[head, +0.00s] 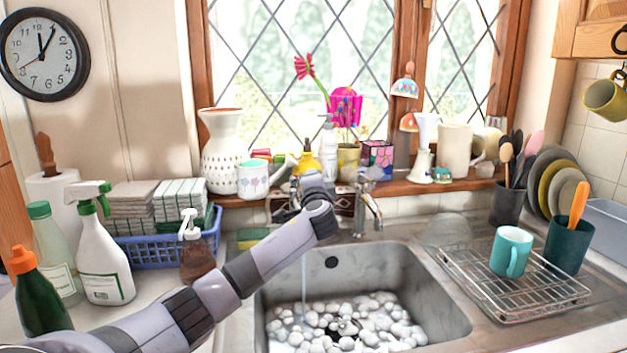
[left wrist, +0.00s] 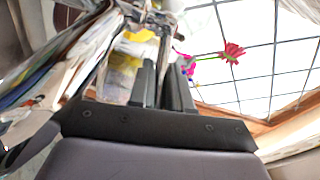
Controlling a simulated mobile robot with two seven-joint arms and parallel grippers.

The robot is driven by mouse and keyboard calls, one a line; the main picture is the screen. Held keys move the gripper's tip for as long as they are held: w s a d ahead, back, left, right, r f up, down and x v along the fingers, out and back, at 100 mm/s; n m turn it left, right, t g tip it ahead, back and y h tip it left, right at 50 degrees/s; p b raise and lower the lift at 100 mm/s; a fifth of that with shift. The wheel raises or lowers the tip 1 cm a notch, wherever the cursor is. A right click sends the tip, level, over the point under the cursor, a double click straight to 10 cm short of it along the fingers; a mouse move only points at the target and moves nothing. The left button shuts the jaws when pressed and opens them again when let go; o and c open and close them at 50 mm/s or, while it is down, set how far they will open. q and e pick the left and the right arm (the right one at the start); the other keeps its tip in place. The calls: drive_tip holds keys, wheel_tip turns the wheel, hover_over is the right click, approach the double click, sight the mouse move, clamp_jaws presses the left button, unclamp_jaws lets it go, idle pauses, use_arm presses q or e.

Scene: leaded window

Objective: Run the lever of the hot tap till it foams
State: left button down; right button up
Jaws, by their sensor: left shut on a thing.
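My left arm reaches across the counter, and its gripper (head: 303,188) is at the left-hand tap behind the sink, mostly covering it. In the left wrist view the gripper's fingers (left wrist: 162,82) are closed around a thin metal lever (left wrist: 165,45), part of the tap (left wrist: 138,14). A thin stream of water (head: 304,268) falls below it into the sink (head: 440,295). White foam (head: 340,325) in round clumps covers most of the visible sink bottom. The other tap (head: 370,208) stands just right of my gripper. My right gripper is not in view.
A soap dispenser (head: 197,248), a spray bottle (head: 102,255) and a blue basket (head: 160,250) stand left of the sink, close to my arm. A drying rack (head: 535,295) with a teal mug (head: 511,251) is at right.

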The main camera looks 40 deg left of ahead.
use_arm(q)
drive_tip(key=shift+f, duration=0.1)
drive_tip(key=c, duration=1.2)
unclamp_jaws()
drive_tip(key=shift+o, duration=0.2)
drive_tip(key=b+v, duration=0.1)
drive_tip(key=v, duration=0.6)
